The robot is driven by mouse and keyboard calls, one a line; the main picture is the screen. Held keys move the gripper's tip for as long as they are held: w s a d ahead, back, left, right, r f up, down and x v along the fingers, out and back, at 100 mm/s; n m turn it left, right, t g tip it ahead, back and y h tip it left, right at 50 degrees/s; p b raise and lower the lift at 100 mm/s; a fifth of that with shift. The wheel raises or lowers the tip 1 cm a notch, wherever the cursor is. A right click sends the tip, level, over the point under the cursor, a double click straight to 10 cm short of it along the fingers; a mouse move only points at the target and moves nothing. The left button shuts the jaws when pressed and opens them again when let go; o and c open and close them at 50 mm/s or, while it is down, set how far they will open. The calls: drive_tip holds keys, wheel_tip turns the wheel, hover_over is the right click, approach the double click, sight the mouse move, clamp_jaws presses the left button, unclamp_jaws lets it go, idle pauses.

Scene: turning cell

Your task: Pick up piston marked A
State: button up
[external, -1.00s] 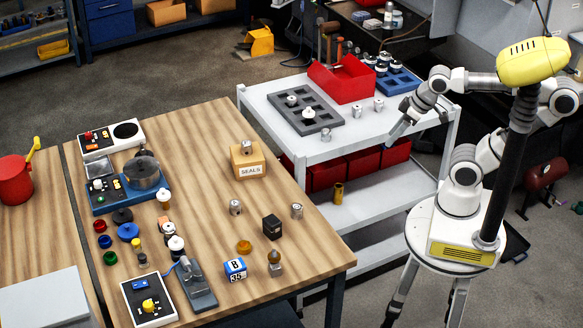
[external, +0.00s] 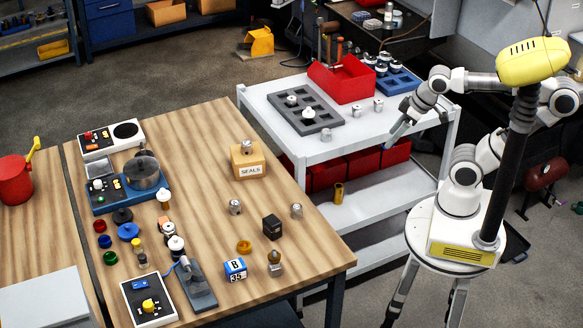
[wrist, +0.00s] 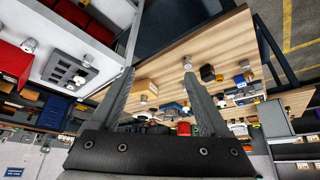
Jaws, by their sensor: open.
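Several small silver metal cylinders that look like pistons are in view; no letter can be read on any. In the external view, three stand on the white cart: a left one (external: 326,135), a middle one (external: 357,111) and a right one (external: 378,105). Two more stand on the wooden table, one left (external: 235,207) and one right (external: 296,210). My gripper (external: 388,143) hangs over the cart's right side, apart from them. In the wrist view my gripper (wrist: 159,75) is open and empty. A silver cylinder (wrist: 187,63) shows near its right fingertip, on the table beyond.
The cart (external: 270,112) also carries a grey tray (external: 291,121) with pieces in it, a red bin (external: 343,86) and a blue rack (external: 401,83). On the table stand a SEALS box (external: 250,171), a black block (external: 272,227) and a number block (external: 235,269).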

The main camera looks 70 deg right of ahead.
drive_tip(key=m+t+y+b, duration=0.1)
drive_tip(key=m+y+b, duration=1.1)
drive_tip(key=m, duration=1.2)
approach(237, 201)
drive_tip(key=b+x, duration=0.2)
drive_tip(key=x, duration=0.1)
drive_tip(key=shift+a+f, duration=0.3)
drive_tip(key=shift+b+x, duration=0.8)
drive_tip(key=shift+x, duration=2.05)
drive_tip(key=shift+w+r, duration=0.1)
drive_tip(key=shift+r, duration=0.05)
clamp_jaws()
